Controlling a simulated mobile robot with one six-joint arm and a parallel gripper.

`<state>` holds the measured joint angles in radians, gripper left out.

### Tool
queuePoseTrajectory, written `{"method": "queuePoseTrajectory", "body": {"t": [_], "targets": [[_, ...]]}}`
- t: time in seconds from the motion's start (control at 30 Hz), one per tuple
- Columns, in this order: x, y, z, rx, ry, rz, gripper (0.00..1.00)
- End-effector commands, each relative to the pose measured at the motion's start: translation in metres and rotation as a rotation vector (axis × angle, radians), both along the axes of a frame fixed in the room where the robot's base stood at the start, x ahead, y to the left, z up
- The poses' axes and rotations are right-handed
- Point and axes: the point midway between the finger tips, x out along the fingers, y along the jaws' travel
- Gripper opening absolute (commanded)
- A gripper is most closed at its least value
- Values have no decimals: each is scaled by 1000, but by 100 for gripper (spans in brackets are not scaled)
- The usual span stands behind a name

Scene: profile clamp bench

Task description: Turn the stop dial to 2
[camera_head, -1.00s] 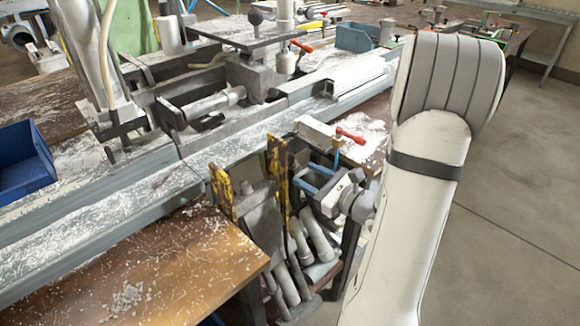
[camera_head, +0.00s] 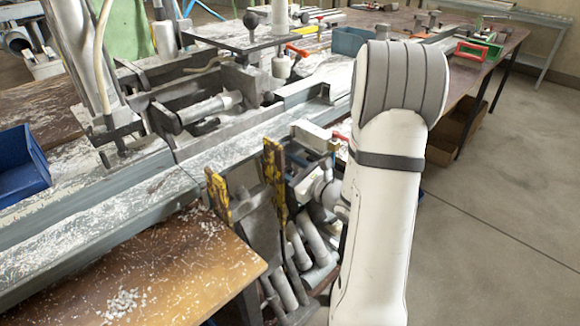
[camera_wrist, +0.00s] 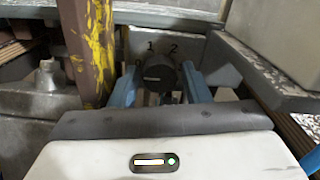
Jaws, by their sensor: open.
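The stop dial (camera_wrist: 158,72) is a dark round knob in the middle of the wrist view, on a grey plate marked 1 and 2 above it. I cannot tell surely which number it points at. My gripper (camera_wrist: 160,84) is open, with one blue finger on the left of the dial and one on the right. I cannot tell whether the fingers touch it. In the head view my gripper is mostly hidden behind a yellow post and my arm, and the dial cannot be made out.
A worn yellow post (camera_head: 275,185) stands close left of my gripper, also in the wrist view (camera_wrist: 88,45). A grey metal block (camera_wrist: 270,55) is close on the right. Chip-covered rails (camera_head: 150,195) run above. Open floor (camera_head: 490,220) lies to the right.

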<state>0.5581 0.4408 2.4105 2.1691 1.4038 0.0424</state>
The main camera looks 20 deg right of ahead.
Motion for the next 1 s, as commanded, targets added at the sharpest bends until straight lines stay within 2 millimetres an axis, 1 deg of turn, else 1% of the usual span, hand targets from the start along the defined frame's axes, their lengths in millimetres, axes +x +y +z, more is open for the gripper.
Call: {"method": "queuePoseTrajectory", "body": {"t": [0.03,0.07,0.4,0.43,0.73,1.0], "targets": [[0,0,0,0,0,0,41],[0,0,0,0,0,0,39],[0,-1,0,0,0,-1,11],[-1,-5,0,0,-1,-8,11],[-1,-3,1,46,19,-6,11],[-1,-3,3,210,86,-6,11]]}}
